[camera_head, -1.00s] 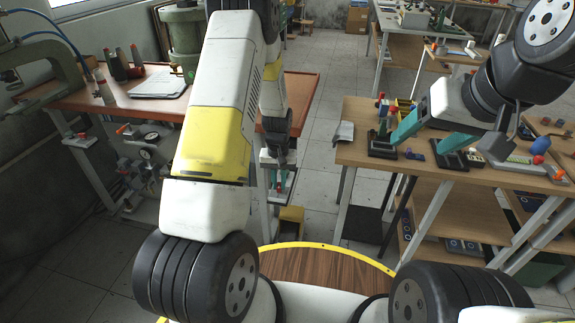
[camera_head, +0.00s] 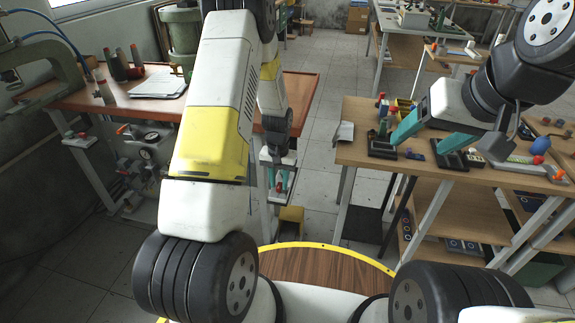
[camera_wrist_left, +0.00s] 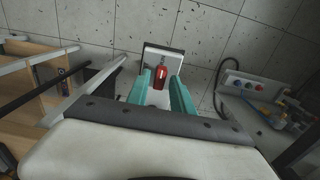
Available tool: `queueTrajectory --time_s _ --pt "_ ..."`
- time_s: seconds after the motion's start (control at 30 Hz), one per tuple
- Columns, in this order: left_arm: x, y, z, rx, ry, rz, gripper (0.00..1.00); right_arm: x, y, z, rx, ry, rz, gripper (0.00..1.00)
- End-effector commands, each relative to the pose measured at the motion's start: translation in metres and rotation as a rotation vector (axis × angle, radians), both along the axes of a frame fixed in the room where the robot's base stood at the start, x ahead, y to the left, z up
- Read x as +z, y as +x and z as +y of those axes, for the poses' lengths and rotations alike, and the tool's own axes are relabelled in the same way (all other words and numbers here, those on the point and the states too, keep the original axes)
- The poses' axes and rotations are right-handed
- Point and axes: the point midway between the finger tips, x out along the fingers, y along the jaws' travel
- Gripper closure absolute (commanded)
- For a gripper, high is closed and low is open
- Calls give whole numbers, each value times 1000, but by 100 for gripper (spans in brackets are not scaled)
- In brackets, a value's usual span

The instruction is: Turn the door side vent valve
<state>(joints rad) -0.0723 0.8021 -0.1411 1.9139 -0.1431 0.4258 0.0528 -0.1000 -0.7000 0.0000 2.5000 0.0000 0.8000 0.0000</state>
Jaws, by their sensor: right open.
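A red handle (camera_wrist_left: 160,77) shows on a pale plate in the left wrist view, low beside the end of the left bench. I cannot tell for sure that it is the door side vent valve. My left gripper (camera_head: 278,184) points down there, and the red also shows between its teal fingers. In the left wrist view the fingers (camera_wrist_left: 162,78) stand open on either side of the red handle, with a gap at each side. My right gripper (camera_head: 425,130) is open and empty over the right table.
The left bench (camera_head: 140,105) carries papers and bottles, with another red-handled valve (camera_head: 82,137) and a gauge unit (camera_head: 148,142) on its front. The right table (camera_head: 365,150) holds small parts and bins. Tiled floor lies between them.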

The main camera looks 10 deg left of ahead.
Motion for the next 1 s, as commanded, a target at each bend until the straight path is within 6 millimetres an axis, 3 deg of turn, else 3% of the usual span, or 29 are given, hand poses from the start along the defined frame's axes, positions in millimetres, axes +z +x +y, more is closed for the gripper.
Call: queueTrajectory --time_s 0.37,0.8,1.0 --pt "1 -1 0 2 -1 3 64 0 0 0 0 0 0 31" --pt "66 0 0 2 0 0 64 0 0 0 0 0 0 31" --pt "77 -1 0 1 0 3 64 0 0 0 0 0 0 31"
